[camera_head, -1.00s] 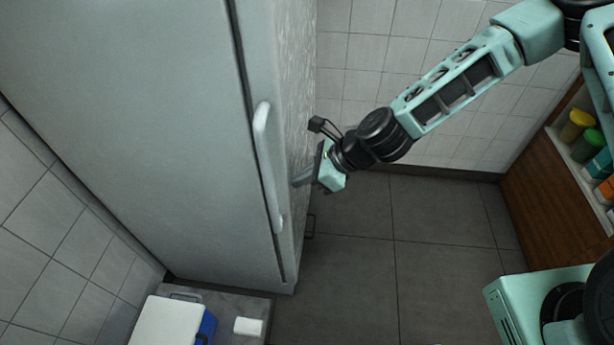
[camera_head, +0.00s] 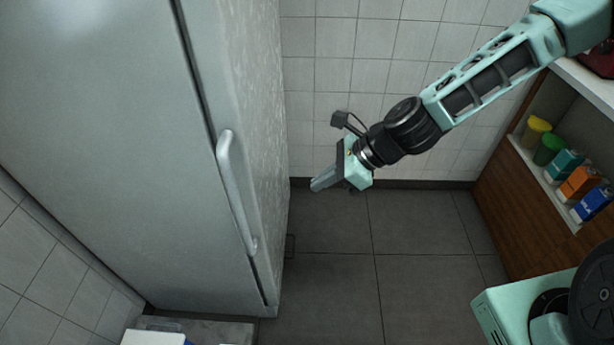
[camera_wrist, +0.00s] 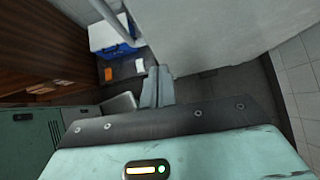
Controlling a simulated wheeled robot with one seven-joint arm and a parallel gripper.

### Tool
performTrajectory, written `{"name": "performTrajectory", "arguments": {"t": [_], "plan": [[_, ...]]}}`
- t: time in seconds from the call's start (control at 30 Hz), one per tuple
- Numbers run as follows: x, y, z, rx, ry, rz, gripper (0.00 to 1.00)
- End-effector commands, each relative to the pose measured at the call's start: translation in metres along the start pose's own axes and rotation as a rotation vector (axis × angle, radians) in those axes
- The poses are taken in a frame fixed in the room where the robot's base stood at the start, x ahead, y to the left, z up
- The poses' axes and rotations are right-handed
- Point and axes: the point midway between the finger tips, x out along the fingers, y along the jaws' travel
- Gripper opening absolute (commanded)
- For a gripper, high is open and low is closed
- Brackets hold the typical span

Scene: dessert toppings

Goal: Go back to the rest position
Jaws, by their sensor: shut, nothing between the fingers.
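My gripper (camera_head: 318,184) is in the middle of the head view, in the air to the right of the fridge (camera_head: 110,130). It points left and a little down. Its fingers are together and hold nothing. The fingers also show in the wrist view (camera_wrist: 157,88). The fridge door looks shut. Its long handle (camera_head: 236,190) stands to the left of my gripper, clearly apart from it.
Open shelving (camera_head: 548,175) on the right holds a yellow tub (camera_head: 536,130), a green tub (camera_head: 549,149) and several cartons. A blue and white cool box (camera_wrist: 115,45) stands in the wrist view. The grey floor (camera_head: 340,285) below is clear.

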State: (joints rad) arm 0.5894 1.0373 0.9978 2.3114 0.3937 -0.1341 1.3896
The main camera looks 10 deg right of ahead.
Motion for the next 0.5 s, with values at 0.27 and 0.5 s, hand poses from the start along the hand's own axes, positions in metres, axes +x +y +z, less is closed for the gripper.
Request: {"name": "performTrajectory", "arguments": {"t": [0.27,0.5], "plan": [[-0.004,0.005,0.002,-0.047,0.014,0.014,0.0],[-0.018,0.059,0.014,-0.565,0.149,0.181,0.0]]}}
